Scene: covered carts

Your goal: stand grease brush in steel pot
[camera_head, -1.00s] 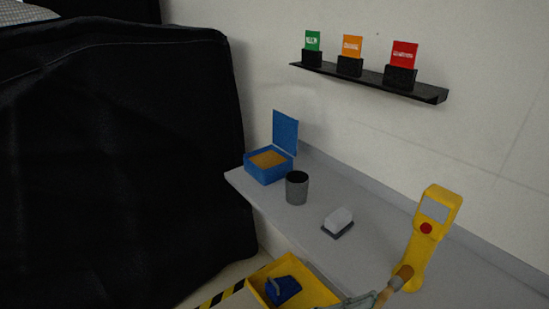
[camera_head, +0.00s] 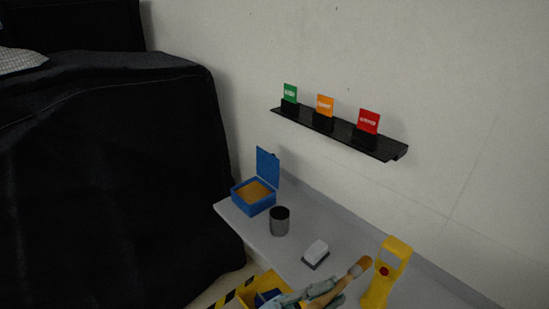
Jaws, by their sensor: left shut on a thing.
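The steel pot (camera_head: 279,222) is a dark grey open cylinder standing upright on the grey counter, with nothing seen sticking out of it. The grease brush (camera_head: 349,276) has a wooden handle and a tan head that points up and to the right. My left gripper (camera_head: 318,295) is shut on the brush handle at the bottom edge of the view. The brush is nearer to me than the pot, to its lower right, and apart from it. The gripper's lower part is cut off by the frame. My right gripper is out of view.
An open blue box (camera_head: 254,196) stands left of the pot. A white block on a dark base (camera_head: 316,253) and a yellow device (camera_head: 385,272) stand to the right. A yellow bin (camera_head: 270,284) is below. A wall shelf (camera_head: 338,133) holds coloured cards. A black-covered cart (camera_head: 110,180) fills the left.

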